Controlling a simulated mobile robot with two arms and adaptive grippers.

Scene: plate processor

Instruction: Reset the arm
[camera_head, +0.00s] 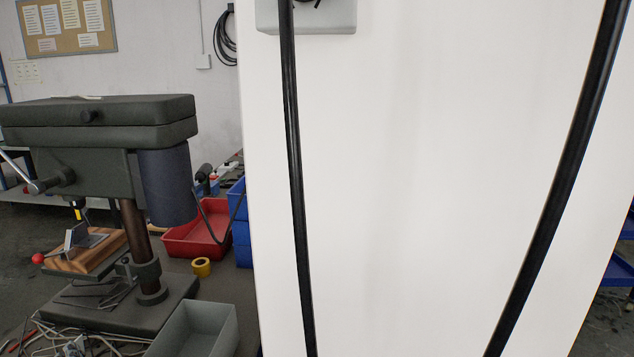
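Neither of my grippers shows in the head view, and I see no arm that I can tell as mine. A large white upright panel (420,180) fills the middle and right of the view. Two black cables (294,150) hang or run down in front of it, one at its left side and one curving at its right. A grey box-like part (325,18) sits at the panel's top left, cut off by the frame's upper edge.
A dark drill press (95,138) stands on the left. A grey bin (200,330), a red bin (190,240), blue bins (240,245) and a yellow tape roll (201,267) are around it. Loose tools lie at the bottom left. A blue shelf (618,270) shows at the right edge.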

